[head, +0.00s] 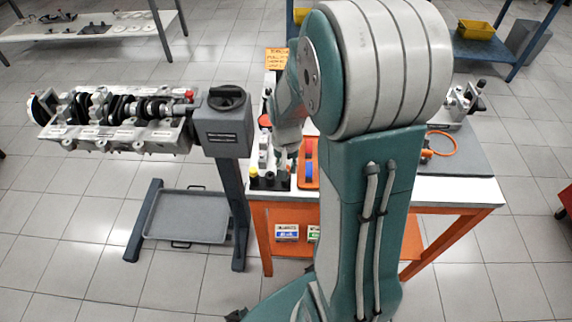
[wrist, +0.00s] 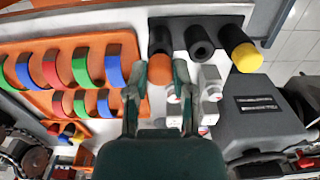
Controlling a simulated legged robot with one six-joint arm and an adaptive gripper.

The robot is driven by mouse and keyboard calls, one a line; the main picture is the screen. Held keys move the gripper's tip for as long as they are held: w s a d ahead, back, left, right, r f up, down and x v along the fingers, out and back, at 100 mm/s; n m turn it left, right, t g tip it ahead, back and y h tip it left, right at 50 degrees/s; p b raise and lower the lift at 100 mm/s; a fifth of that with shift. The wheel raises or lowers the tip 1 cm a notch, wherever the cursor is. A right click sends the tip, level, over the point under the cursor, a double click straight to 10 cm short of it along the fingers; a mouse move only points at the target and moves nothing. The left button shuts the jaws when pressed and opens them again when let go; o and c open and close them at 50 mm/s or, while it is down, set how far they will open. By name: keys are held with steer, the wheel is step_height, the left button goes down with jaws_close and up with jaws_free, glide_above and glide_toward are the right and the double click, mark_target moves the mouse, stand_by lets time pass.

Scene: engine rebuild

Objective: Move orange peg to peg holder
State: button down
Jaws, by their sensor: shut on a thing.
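The orange peg (wrist: 160,70) shows as a round orange end between the two fingertips of my gripper (wrist: 159,75) in the wrist view. My gripper is shut on it. The peg holder shows as a row of black tubes (wrist: 198,40). One middle tube is open and empty, and the right one has a yellow end (wrist: 247,57). The orange peg lines up with the left tube (wrist: 160,37); I cannot tell whether it sits inside it. In the head view the holder (head: 270,179) is at the table's near left corner, and my arm hides the peg.
An orange tray (wrist: 30,52) with red, green and blue rings lies left of my gripper. White blocks (wrist: 210,90) stand close on its right. An engine on a stand with a grey box (head: 228,125) is left of the table. A grey tray (head: 188,215) sits low on that stand.

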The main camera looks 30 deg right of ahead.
steer(key=shift+f, duration=0.75)
stand_by(0.3)
steer(key=c, duration=0.7)
jaws_free()
steer(key=shift+r, duration=1.55)
steer(key=shift+o, duration=0.2)
steer(key=o, duration=0.5)
